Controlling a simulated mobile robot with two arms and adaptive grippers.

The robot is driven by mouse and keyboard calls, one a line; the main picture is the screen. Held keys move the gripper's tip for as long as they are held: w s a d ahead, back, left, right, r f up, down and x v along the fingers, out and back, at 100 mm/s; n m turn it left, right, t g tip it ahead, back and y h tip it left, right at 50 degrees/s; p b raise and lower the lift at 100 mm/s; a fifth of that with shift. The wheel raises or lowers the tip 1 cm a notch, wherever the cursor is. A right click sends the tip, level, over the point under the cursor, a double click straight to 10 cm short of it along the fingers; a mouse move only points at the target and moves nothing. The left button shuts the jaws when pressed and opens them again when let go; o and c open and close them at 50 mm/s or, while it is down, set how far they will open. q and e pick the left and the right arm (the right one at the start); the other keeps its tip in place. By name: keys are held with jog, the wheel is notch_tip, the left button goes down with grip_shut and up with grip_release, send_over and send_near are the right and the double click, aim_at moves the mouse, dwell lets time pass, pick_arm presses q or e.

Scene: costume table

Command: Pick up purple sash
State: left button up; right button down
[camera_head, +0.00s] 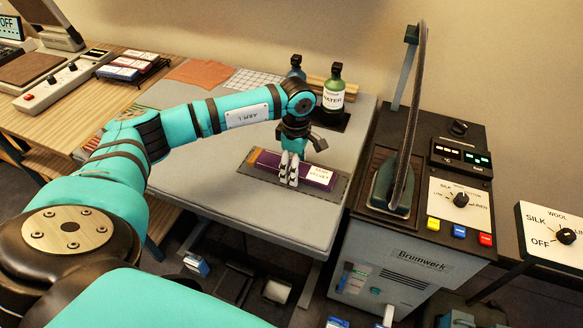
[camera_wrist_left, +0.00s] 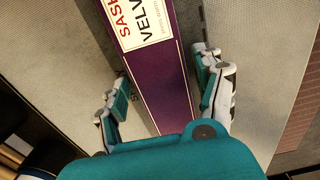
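The purple sash (camera_head: 316,183) lies flat on a dark grey strip (camera_head: 328,194) on the grey padded table. It is a long purple band with a white label. In the left wrist view the sash (camera_wrist_left: 172,90) runs between the two fingers, and its label reads SASH and VELV. My left gripper (camera_head: 290,176) is above the sash, pointing down. In the left wrist view the left gripper (camera_wrist_left: 163,85) is open, with one finger on each side of the sash and gaps visible. The fingers hide part of the sash in the head view. My right gripper is not in view.
A green water bottle (camera_head: 333,88) and a blue bottle (camera_head: 296,66) stand behind the arm. An iron (camera_head: 394,188) stands on the Brunwerk unit (camera_head: 416,255) to the right. Folded cloths (camera_head: 200,73) lie at the back left. The table's front left (camera_head: 200,185) is clear.

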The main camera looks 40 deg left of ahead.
pick_arm(q)
jog(key=c, duration=0.9)
jog(key=shift+r, duration=0.15)
